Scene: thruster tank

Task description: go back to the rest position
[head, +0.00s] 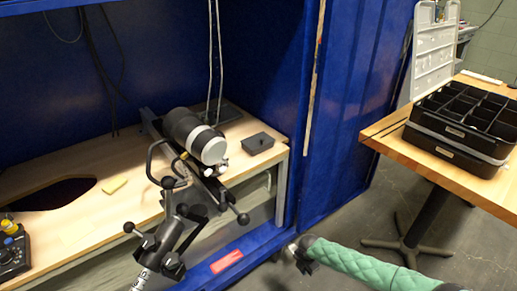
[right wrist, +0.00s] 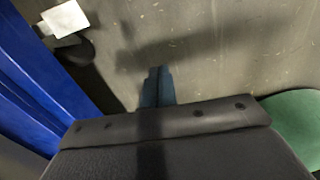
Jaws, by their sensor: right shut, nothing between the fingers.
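My right gripper (head: 297,254) is at the lower middle of the head view, at the end of the arm with the green quilted sleeve. It is over the floor, just right of the blue cabinet's front edge, and touches nothing that I can see. In the right wrist view its two fingers (right wrist: 157,87) are together, with nothing between them, above the grey floor. My left gripper is not in either view.
A black cylindrical thruster (head: 186,130) sits on a clamp stand on the wooden bench (head: 95,160) inside the blue cabinet (head: 345,110). A wooden table (head: 400,135) at right carries black compartment trays (head: 465,125).

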